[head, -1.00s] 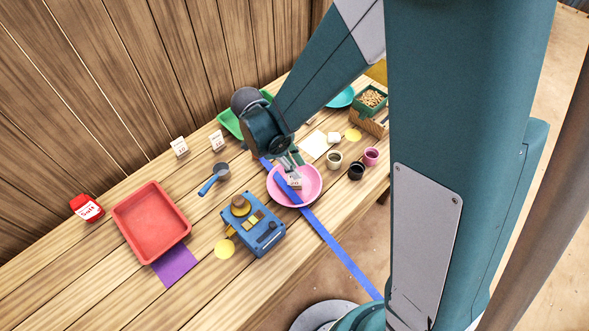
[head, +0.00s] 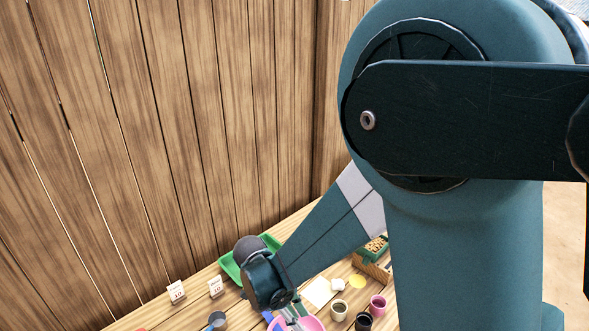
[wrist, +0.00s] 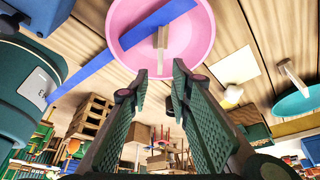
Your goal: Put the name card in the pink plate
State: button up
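The pink plate (wrist: 190,35) fills the top middle of the wrist view; only its rim (head: 312,323) shows at the bottom edge of the head view. A small pale card (wrist: 162,38) is seen nearly edge-on over the plate, just beyond my fingertips. Its print cannot be read now. My gripper (wrist: 160,72) is open, its two fingers apart with a gap between them and the card. In the head view my gripper (head: 288,318) is at the bottom edge, over the plate, partly cut off.
A blue strip (wrist: 100,55) crosses the plate. Two small standing cards (head: 176,291) (head: 215,287) are on the table at left. Cups (head: 339,309), a white sheet (head: 318,292), a green tray (head: 229,265) and a crate (head: 376,262) stand around. A plank wall rises behind.

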jog(key=s+d+r+n+t+y+b, duration=0.1)
jog(key=s+d+r+n+t+y, duration=0.15)
jog(key=d+r+n, duration=0.65)
jog(key=s+d+r+n+t+y, duration=0.1)
jog(key=s+d+r+n+t, duration=0.1)
jog(key=s+d+r+n, duration=0.2)
jog(key=s+d+r+n+t+y+b, duration=0.1)
jog(key=s+d+r+n+t, duration=0.1)
jog(key=s+d+r+n, duration=0.3)
jog(key=shift+d+r+t, duration=0.35)
jog(key=shift+d+r, duration=1.25)
jog(key=shift+r, duration=0.45)
